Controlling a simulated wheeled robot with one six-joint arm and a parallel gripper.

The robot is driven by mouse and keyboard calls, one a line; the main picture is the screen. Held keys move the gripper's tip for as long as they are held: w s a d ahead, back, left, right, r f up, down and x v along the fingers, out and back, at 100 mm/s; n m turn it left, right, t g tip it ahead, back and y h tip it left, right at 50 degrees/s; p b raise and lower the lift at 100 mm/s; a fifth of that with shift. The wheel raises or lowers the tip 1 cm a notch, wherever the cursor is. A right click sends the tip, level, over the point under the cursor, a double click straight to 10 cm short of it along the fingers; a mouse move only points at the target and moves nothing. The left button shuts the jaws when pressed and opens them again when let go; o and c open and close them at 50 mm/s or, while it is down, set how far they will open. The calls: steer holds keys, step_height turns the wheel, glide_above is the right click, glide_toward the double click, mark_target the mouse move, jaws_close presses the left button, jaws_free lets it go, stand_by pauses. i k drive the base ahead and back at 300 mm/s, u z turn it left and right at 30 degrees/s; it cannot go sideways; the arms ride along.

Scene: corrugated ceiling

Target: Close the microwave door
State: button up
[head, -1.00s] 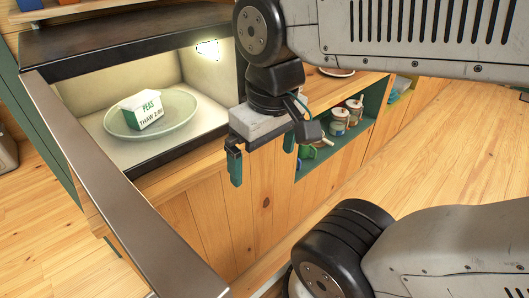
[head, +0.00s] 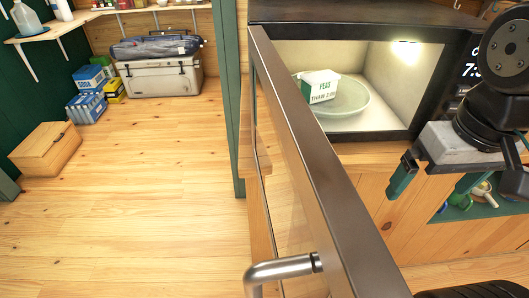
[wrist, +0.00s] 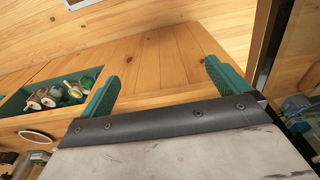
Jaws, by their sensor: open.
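The microwave (head: 350,22) stands at the upper right in the head view with its light on. Its door (head: 318,165) is wide open, swung out toward me, with a metal handle (head: 283,268) at the lower end. Inside, a white and green peas box (head: 319,87) sits on a round plate (head: 350,103). My gripper (head: 431,178) is open and empty, right of the door and below the microwave opening, apart from the door. In the wrist view its two green fingers (wrist: 161,85) stand apart before the wooden counter front.
A green shelf recess (wrist: 50,90) with several small jars lies beside my gripper. At the far left, a cooler (head: 162,78), blue boxes (head: 92,80) and a wooden box (head: 46,148) stand along the wall. The wooden floor (head: 150,190) left of the door is clear.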

mark_target(325, 241)
steer(key=u, duration=0.5)
steer(key=k, duration=1.75)
steer(key=z, duration=0.4)
steer(key=i, duration=0.5)
steer(key=u, duration=0.05)
